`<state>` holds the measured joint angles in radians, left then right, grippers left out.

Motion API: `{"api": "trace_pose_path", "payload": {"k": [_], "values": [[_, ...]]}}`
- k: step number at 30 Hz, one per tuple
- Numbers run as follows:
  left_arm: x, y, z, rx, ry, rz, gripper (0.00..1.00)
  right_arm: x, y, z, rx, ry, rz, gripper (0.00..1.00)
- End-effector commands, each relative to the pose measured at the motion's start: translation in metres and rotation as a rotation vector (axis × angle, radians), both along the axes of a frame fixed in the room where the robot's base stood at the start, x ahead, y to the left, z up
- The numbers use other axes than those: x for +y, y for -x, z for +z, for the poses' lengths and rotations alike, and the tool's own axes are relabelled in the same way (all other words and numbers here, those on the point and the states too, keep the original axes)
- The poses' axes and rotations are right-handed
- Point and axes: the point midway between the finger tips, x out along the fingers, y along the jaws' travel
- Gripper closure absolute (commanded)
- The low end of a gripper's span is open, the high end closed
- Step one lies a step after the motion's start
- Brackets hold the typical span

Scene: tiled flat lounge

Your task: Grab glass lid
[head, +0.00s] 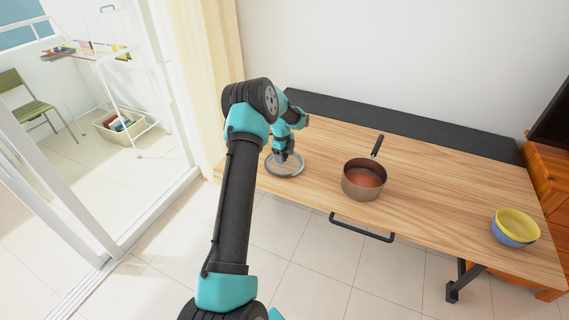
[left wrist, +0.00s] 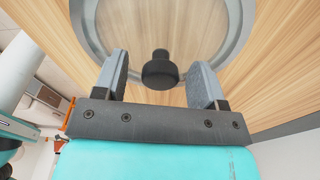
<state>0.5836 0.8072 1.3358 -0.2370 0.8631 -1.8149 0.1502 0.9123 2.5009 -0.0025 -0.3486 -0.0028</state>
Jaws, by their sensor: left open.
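The glass lid (head: 285,174) lies on the left part of the wooden table. It has a grey rim and clear glass through which the wood shows. In the left wrist view its rim (left wrist: 236,48) arcs around a black knob (left wrist: 160,70). My left gripper (head: 286,157) is above the lid. In the left wrist view the two fingers of my left gripper (left wrist: 160,82) stand apart on either side of the knob, with gaps on both sides. Part of the lid is hidden behind the gripper in the head view. My right gripper is not seen.
A brown pot (head: 363,180) with a black handle stands right of the lid on the wooden table (head: 430,190). Yellow and blue bowls (head: 515,227) are stacked at the table's right end. A black handle bar (head: 362,231) juts from the front edge. Bare tabletop lies between pot and bowls.

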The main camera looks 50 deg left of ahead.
Motion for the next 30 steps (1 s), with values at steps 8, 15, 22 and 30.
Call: {"api": "trace_pose_path", "payload": {"k": [8,15,22,30], "values": [[0.0000,-0.0001,0.0002,0.000,0.000,0.000,0.38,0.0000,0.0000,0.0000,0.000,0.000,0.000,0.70],[0.0001,-0.0001,0.0003,0.000,0.000,0.000,0.61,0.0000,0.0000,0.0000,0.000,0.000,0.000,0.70],[0.0001,-0.0001,0.0003,0.000,0.000,0.000,0.83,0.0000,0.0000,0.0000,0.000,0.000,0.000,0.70],[0.0003,-0.0003,0.0008,-0.001,0.000,0.000,0.97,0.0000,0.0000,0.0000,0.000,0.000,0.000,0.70]]}}
